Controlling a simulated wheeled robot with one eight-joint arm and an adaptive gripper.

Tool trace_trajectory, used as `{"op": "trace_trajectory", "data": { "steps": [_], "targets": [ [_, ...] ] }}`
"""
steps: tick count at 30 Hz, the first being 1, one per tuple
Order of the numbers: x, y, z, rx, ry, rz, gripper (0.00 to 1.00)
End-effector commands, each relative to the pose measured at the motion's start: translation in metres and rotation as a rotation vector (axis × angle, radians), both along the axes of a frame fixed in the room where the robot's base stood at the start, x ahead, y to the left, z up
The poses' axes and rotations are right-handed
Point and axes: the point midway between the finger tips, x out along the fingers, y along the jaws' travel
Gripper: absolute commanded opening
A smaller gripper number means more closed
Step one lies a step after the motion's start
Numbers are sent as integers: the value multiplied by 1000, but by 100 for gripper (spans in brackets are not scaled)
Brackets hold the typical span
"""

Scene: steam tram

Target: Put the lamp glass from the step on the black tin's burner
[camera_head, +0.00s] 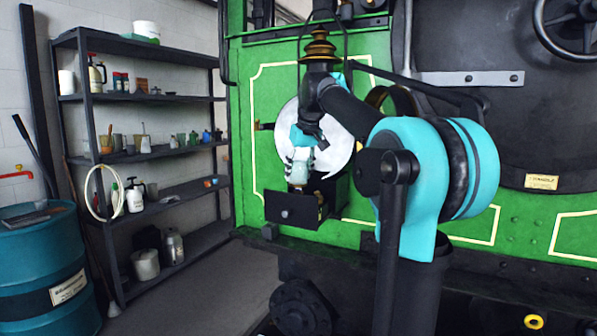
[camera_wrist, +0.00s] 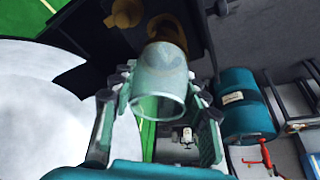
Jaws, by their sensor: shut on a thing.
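The lamp glass (camera_wrist: 158,88) is a clear, pale cylinder between my gripper's fingers (camera_wrist: 160,118) in the wrist view. My gripper (camera_head: 300,156) is shut on it in the head view, in front of the round white reflector, and the glass (camera_head: 299,172) hangs roughly upright below. The black tin (camera_head: 291,211) shows under it, with a small knob on its front. The brass burner (camera_wrist: 167,32) lies beyond the far end of the glass in the wrist view, in line with it. I cannot tell whether glass and burner touch.
The white reflector (camera_head: 325,137) is close behind my gripper and large in the wrist view (camera_wrist: 38,120). The green tram wall (camera_head: 265,110) stands behind the lamp. A dark shelf rack (camera_head: 140,101) and a blue drum (camera_head: 38,265) are at left. The grey floor between is clear.

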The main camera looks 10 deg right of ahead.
Motion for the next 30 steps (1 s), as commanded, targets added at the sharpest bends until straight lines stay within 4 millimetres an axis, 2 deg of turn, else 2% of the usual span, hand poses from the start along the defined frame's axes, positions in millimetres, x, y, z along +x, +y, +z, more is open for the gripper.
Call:
{"op": "trace_trajectory", "data": {
  "steps": [30],
  "targets": [
    [0, 0, -19, 0, 0, 0, 16]
  ]
}}
